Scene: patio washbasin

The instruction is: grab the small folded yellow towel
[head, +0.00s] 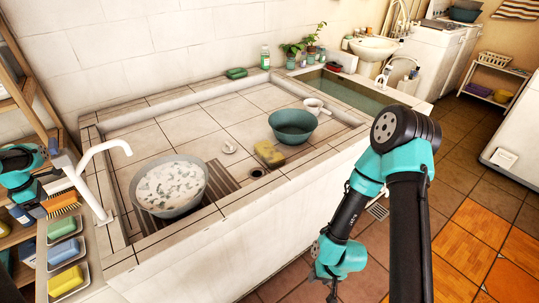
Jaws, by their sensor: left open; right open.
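A small mottled yellow folded cloth (268,153), which looks like the yellow towel, lies on the tiled floor of the wash basin, just left of and in front of a dark green bowl (293,126). My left gripper (58,178) is open at the left edge, beside the white tap and well apart from the cloth. Its fingers are small and hard to make out. My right gripper (331,290) is open and hangs low in front of the basin's front wall, far below the cloth. Neither gripper touches anything that I can see.
A grey basin of suds (170,188) stands on a slatted grate at the front left. A white tap (90,170) rises at left, above blue and yellow soaps (65,281) in dishes. A drain hole and white ladle (315,106) are near the cloth.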

